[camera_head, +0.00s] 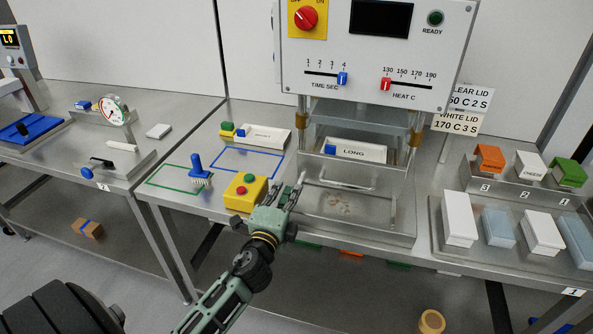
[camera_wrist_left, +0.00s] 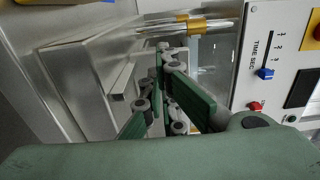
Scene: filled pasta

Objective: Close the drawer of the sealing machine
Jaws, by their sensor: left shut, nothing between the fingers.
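The sealing machine (camera_head: 376,50) stands at the back of the right table, with its control panel facing me. Its metal drawer (camera_head: 392,172) sits low under the panel, with a bar handle (camera_head: 345,184) on its front. A white block marked LONG (camera_head: 358,150) with a blue end shows in the drawer area. How far the drawer stands out is hard to tell. My left gripper (camera_head: 299,186) is shut and empty, just left of the handle; I cannot tell whether it touches. In the left wrist view its fingers (camera_wrist_left: 162,62) point toward the machine's metal parts. My right gripper is out of view.
A yellow button box (camera_head: 245,191) and a blue-handled brush (camera_head: 199,170) lie left of my left gripper. Brass-collared posts (camera_head: 415,140) flank the drawer.

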